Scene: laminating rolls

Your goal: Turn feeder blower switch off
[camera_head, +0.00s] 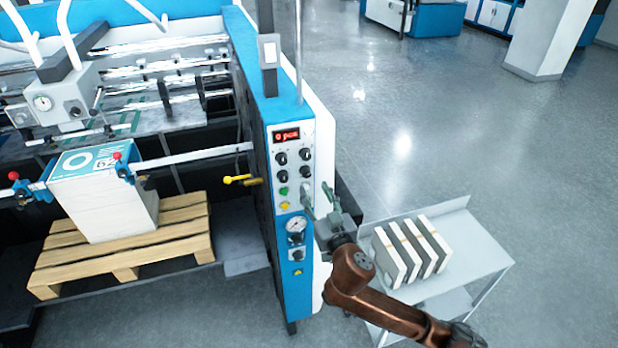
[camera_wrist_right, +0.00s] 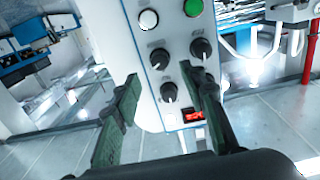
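The control panel (camera_head: 293,145) on the blue machine column carries several black rotary knobs below a red display (camera_head: 286,134). Their labels are too small to read, so I cannot tell which is the feeder blower switch. The right wrist view shows the panel upside down, with an upper-left knob (camera_wrist_right: 159,58), an upper-right knob (camera_wrist_right: 200,48) and a lower-left knob (camera_wrist_right: 169,91). My right gripper (camera_head: 318,190) is open in front of the panel's right edge. In the right wrist view its fingers (camera_wrist_right: 160,85) stand apart with nothing held. My left gripper is out of view.
A green button (camera_wrist_right: 193,7) and a white button (camera_wrist_right: 148,18) sit beside the knobs. A pressure gauge (camera_head: 296,225) is lower on the column. A cart (camera_head: 475,240) with white blocks stands right of my arm. A pallet (camera_head: 180,240) bears a paper stack at left.

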